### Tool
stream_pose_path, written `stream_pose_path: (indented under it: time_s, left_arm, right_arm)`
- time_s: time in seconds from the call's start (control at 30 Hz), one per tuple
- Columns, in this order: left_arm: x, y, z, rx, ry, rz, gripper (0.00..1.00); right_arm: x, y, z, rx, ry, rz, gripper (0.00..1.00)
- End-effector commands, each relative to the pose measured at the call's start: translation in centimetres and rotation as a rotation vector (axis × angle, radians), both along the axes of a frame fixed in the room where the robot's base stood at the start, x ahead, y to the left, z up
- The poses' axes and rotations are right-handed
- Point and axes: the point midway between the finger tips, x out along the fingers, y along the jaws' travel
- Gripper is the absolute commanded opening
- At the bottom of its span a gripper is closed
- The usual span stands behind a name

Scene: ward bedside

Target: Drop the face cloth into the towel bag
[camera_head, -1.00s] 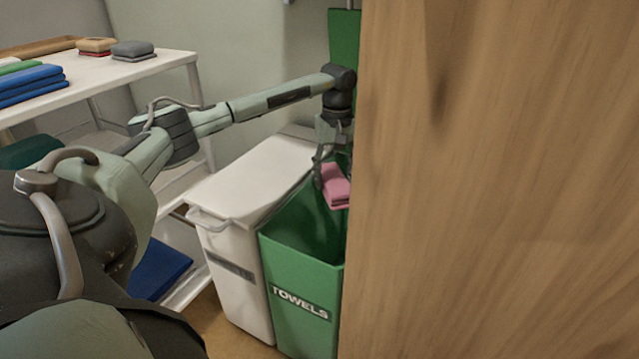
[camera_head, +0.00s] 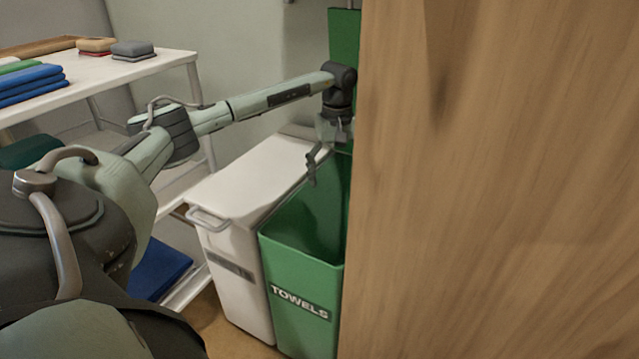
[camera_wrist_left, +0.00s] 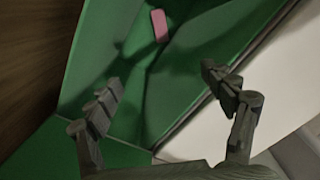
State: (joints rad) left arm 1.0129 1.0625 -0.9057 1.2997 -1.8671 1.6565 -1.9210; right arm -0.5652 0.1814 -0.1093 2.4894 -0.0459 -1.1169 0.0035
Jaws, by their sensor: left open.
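The towel bag (camera_head: 300,290) is a green open-topped bin labelled TOWELS, partly hidden on its right by a wooden panel. My left gripper (camera_head: 322,172) is above its opening, open and empty. In the left wrist view the open fingers (camera_wrist_left: 165,100) are spread wide over the green interior (camera_wrist_left: 205,60). The pink face cloth (camera_wrist_left: 159,26) shows inside the bag in that view, apart from the fingers. In the head view the cloth is out of sight. My right gripper is not in view.
A white lidded bin (camera_head: 235,260) stands directly left of the bag. A wooden panel (camera_head: 500,180) fills the right side. A white shelf (camera_head: 120,75) at the left holds folded blue cloths (camera_head: 30,85) and other folded pieces.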

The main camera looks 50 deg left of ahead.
Motion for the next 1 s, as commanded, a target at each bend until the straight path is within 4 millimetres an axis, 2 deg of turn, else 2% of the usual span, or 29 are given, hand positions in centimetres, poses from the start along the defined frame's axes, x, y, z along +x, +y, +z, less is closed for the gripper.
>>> stream_pose_path:
  time_s: [0.5, 0.7, 1.0]
  left_arm:
    - [0.1, 0.0, 9.8, 0.0, -0.004, 0.0, 0.82]
    - [0.0, 0.0, 11.4, -0.001, -0.002, 0.0, 0.82]
    - [0.0, 0.0, 11.6, 0.0, -0.001, 0.0, 0.82]
  right_arm:
    - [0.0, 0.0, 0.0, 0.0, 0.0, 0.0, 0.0]
    - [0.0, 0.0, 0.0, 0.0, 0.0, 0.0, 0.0]
    - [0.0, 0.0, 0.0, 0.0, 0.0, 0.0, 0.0]
